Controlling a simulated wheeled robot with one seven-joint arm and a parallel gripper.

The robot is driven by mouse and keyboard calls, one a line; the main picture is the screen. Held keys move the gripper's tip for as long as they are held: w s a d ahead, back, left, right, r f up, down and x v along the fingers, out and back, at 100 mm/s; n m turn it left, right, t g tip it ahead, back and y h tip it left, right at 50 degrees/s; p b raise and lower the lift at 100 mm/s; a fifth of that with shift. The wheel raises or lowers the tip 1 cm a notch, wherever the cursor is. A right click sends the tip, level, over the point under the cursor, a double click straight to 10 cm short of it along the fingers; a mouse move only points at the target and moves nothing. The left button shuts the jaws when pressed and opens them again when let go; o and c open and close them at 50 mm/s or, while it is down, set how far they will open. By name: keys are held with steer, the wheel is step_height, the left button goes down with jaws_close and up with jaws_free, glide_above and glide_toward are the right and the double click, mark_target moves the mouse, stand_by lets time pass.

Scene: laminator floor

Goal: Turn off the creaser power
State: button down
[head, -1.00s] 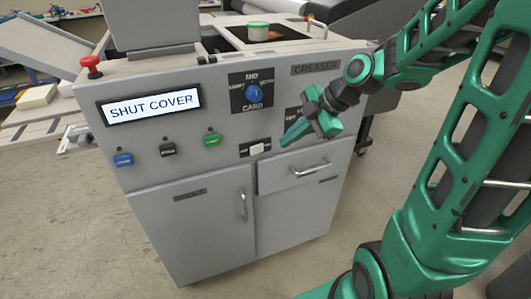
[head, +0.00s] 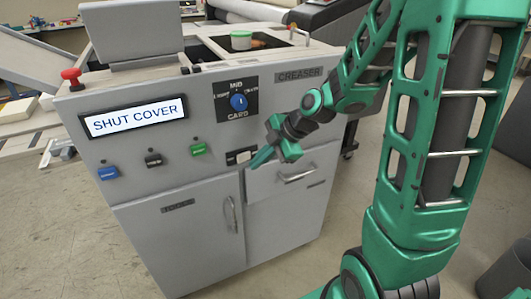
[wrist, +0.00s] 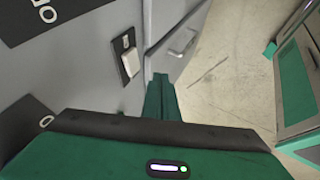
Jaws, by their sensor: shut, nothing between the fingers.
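The creaser (head: 160,190) is a grey cabinet with a display (head: 134,115) reading "SHUT COVER". A white rocker switch on a black plate (head: 241,156) sits low on its front panel; it also shows in the wrist view (wrist: 129,58), upper middle. My gripper (head: 257,161) is shut and empty, just in front of the panel and right of the switch. In the wrist view the shut fingers (wrist: 161,98) point toward the panel, below and right of the switch. I cannot tell whether they touch the panel.
A drawer handle (head: 297,177) juts out right of the gripper.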

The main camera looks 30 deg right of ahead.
mark_target(240, 162)
steer(key=shift+w+a+f, duration=0.15)
steer(key=shift+w+a, duration=0.05)
steer(key=shift+w, duration=0.55)
steer(key=shift+w+a+f, duration=0.2)
steer(key=shift+w+a, duration=0.05)
steer(key=shift+w, duration=0.5)
steer(key=shift+w+a+f, duration=0.15)
steer(key=shift+w+a, duration=0.05)
steer(key=shift+w, duration=0.55)
steer(key=shift+w+a, duration=0.15)
steer(key=shift+w, duration=0.05)
